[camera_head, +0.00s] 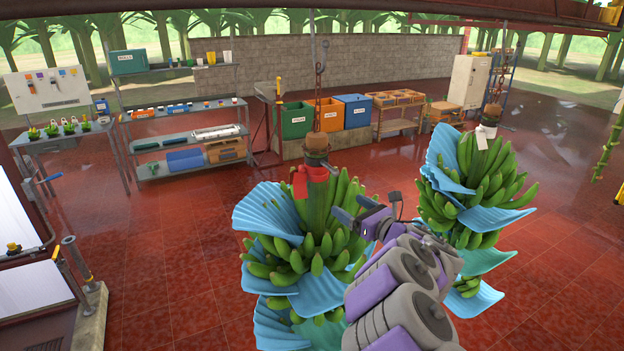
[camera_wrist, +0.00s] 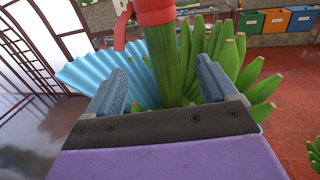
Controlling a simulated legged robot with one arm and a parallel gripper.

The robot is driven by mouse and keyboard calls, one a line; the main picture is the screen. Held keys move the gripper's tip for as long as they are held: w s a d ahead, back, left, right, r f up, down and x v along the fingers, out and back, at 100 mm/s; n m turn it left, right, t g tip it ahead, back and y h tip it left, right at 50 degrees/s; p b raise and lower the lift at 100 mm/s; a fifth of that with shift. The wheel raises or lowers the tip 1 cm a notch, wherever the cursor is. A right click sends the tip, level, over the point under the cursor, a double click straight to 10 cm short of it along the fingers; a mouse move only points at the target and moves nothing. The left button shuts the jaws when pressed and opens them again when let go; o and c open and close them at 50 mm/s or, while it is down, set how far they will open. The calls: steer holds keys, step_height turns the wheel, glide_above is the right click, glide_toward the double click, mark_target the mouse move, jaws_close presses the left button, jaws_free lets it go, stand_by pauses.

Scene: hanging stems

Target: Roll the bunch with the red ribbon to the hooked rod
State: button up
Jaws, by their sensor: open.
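The bunch with the red ribbon (camera_head: 308,180) hangs in the middle of the head view, its green bananas (camera_head: 318,235) layered with blue sheets. Its stem hangs from a chain (camera_head: 320,65). My gripper (camera_head: 350,215) is at its right side, partly hidden by my arm. In the wrist view the open fingers (camera_wrist: 163,82) stand either side of the green stem (camera_wrist: 168,60), below the red ribbon (camera_wrist: 150,12). I cannot tell whether they touch it. A thin upright rod with a yellow top (camera_head: 280,110) stands behind; I cannot make out a hook.
A second bunch (camera_head: 480,185) with a pale tag hangs close on the right. An overhead rail (camera_head: 400,14) crosses the top. Green, orange and blue bins (camera_head: 326,115) stand at the back. Shelves (camera_head: 185,130) are back left. Open red floor (camera_head: 165,245) lies to the left.

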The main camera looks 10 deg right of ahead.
mark_target(323, 188)
steer(key=p+x, duration=0.3)
steer(key=x, duration=1.1)
steer(key=shift+w+a, duration=0.15)
steer(key=shift+w, duration=0.05)
steer(key=shift+p+x, duration=0.5)
steer(key=shift+x, duration=0.85)
steer(key=shift+f, duration=0.1)
steer(key=shift+c, duration=0.5)
